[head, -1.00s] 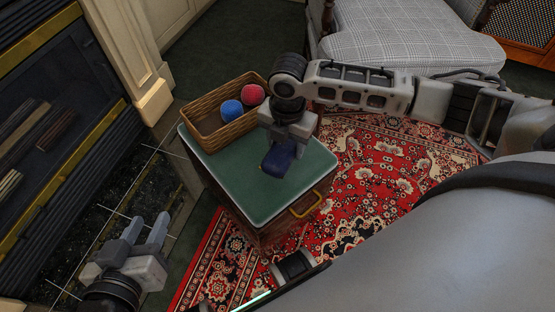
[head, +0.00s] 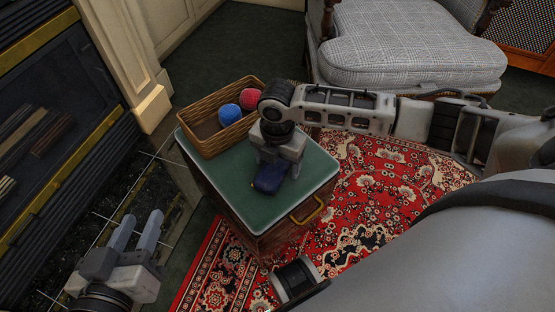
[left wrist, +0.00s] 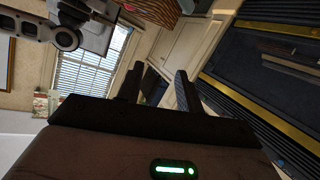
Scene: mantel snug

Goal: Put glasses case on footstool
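The dark blue glasses case (head: 269,181) is at my right gripper (head: 279,166), over the front middle of the green top of the footstool (head: 235,182). The case appears to be between the gripper's fingers, which are mostly hidden by the gripper body. The case looks very low, at or just above the green top; I cannot tell if it touches. My left gripper (head: 136,231) is open and empty at the lower left, away from the footstool. Its two spread fingers also show in the left wrist view (left wrist: 160,88).
A wicker basket (head: 196,146) with a blue ball (head: 230,114) and a red ball (head: 250,98) stands on the back of the green top. A brass handle (head: 307,211) sticks out in front. A fireplace is at left, a plaid armchair (head: 405,45) behind.

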